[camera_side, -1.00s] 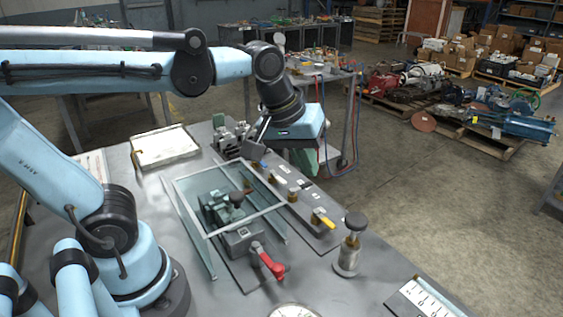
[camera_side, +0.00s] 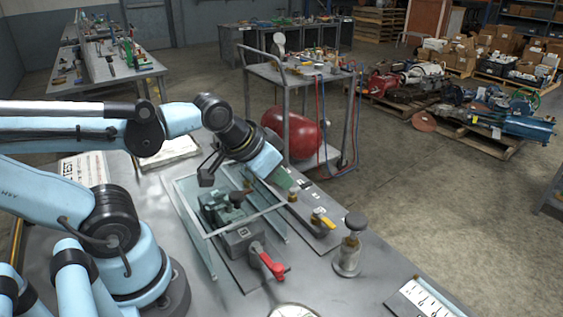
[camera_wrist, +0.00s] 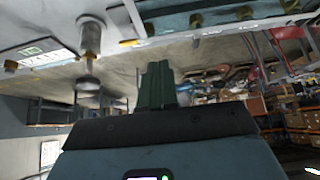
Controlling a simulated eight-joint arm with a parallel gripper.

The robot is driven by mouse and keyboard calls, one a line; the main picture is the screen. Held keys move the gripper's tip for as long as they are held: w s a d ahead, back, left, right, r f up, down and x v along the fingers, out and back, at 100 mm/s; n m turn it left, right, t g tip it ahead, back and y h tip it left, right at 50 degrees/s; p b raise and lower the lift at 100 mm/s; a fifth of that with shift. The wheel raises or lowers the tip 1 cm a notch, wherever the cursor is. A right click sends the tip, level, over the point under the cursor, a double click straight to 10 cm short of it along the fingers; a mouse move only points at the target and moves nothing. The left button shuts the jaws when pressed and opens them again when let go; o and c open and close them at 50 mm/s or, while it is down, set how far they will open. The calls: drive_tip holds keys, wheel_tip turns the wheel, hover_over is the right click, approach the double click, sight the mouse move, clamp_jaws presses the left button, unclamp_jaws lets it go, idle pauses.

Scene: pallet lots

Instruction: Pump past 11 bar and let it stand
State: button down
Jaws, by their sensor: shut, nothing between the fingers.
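My gripper (camera_side: 284,180) is shut and empty, its green fingers angled down over the strip of valves and fittings; it also shows in the wrist view (camera_wrist: 156,86). The fingertips appear close to a brass fitting (camera_side: 292,195), but contact cannot be told. A metal post with a dark round knob (camera_side: 348,258) stands upright to the right, apart from my gripper. A valve with a yellow handle (camera_side: 324,221) sits on the strip's near end. A red lever (camera_side: 270,264) is on the dark block at the front. A white dial (camera_side: 293,311) is cut off at the bottom edge; its reading is hidden.
A clear-walled frame (camera_side: 182,205) surrounds the dark fixture (camera_side: 222,208) left of my gripper. A white lettered plate (camera_side: 420,300) lies at the bench's right edge. Behind stands a cart with a red tank (camera_side: 292,133). Open bench lies between post and plate.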

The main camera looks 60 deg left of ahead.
drive_tip(key=shift+w+d+r+n, duration=0.25)
drive_tip(key=shift+r+n, duration=0.15)
drive_tip(key=w+d+r+n+g, duration=0.3)
drive_tip(key=w+d+r+n, duration=0.15)
drive_tip(key=r+n, duration=0.3)
wheel_tip(320, 180, up, 5)
drive_tip(key=n+g, duration=0.4)
drive_tip(key=n, duration=0.6)
hover_over(355, 217)
drive_tip(key=shift+r, duration=0.15)
wheel_tip(355, 217, down, 14)
drive_tip(key=shift+f, duration=0.1)
